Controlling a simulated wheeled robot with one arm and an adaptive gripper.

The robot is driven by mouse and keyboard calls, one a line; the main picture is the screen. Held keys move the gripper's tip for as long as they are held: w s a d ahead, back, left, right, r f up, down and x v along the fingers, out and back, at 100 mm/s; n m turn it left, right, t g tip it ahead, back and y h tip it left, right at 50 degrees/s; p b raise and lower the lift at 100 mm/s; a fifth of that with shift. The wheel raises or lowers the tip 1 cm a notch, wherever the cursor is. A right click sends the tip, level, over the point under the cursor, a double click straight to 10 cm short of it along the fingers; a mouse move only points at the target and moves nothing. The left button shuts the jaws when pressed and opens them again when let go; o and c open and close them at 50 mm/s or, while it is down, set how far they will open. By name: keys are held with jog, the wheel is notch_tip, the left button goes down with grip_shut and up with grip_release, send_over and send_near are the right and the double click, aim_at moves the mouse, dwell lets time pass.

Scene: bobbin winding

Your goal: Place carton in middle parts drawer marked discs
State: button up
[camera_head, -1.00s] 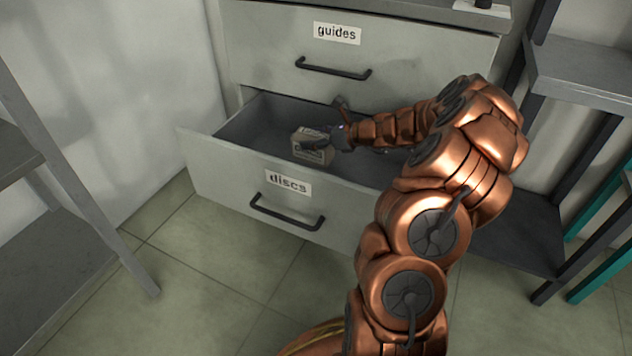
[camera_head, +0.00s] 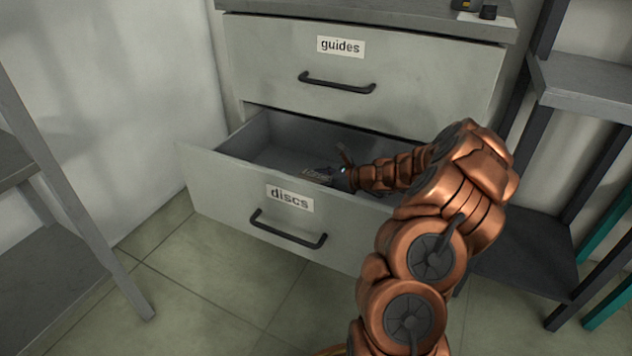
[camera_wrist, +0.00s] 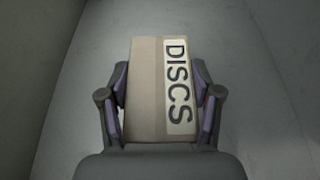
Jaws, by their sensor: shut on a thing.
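The drawer marked "discs" (camera_head: 225,197) stands open below the closed "guides" drawer. My gripper (camera_head: 327,174) reaches down inside the open drawer, behind its front panel. In the wrist view my gripper (camera_wrist: 162,105) has its fingers on both sides of a tan carton (camera_wrist: 145,85) and is shut on it. The carton bears a white label reading "DISCS". In the head view only a small top part of the carton (camera_head: 316,172) shows above the drawer front. The drawer floor shows around the carton in the wrist view; whether the carton touches it I cannot tell.
The closed guides drawer (camera_head: 270,70) is directly above. A grey shelf unit (camera_head: 590,85) stands at right, and another shelf (camera_head: 50,260) at left. Small items (camera_head: 487,12) lie on the cabinet top. The drawer's left part (camera_head: 265,140) is clear.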

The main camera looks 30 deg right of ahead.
jog(key=o, duration=1.2)
jog(key=shift+f, duration=0.1)
jog(key=shift+o, duration=0.2)
jog(key=shift+s+d+r, duration=0.1)
jog(key=shift+s+r, duration=0.05)
jog(key=shift+r, duration=0.15)
jog(key=p+v, duration=0.4)
jog(key=v, duration=0.7)
jog(key=shift+s, duration=0.3)
jog(key=shift+d+p, duration=0.1)
jog(key=shift+p, duration=0.2)
